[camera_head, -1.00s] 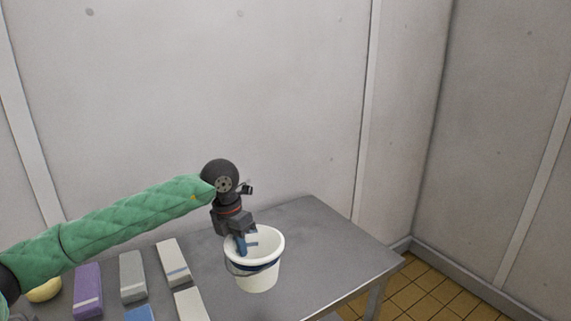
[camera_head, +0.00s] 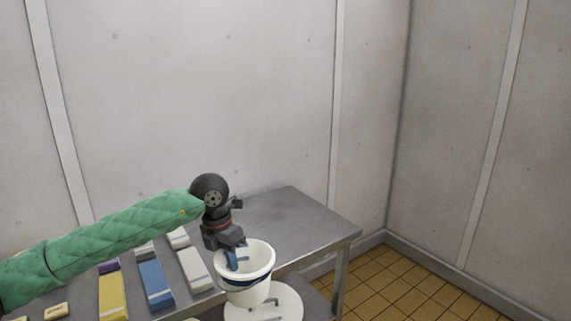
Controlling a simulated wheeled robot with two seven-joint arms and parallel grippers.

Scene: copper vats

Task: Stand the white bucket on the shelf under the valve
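The white bucket (camera_head: 246,275) is upright at the bottom centre, with a dark blue band or handle around its upper side. My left gripper (camera_head: 236,260) comes down over the bucket's left rim. Its blue fingers are at the rim and appear shut on it, partly hidden inside the bucket. The bucket shows in front of the table's front edge, apparently held clear of the tabletop. My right gripper is out of view. Neither the shelf nor the valve can be made out.
The grey metal table (camera_head: 290,222) has free room at its back right. Several blocks, among them a yellow one (camera_head: 112,296) and a blue one (camera_head: 155,284), lie on its left part. A white round thing (camera_head: 290,305) shows below the bucket. Tiled floor (camera_head: 385,285) is at right.

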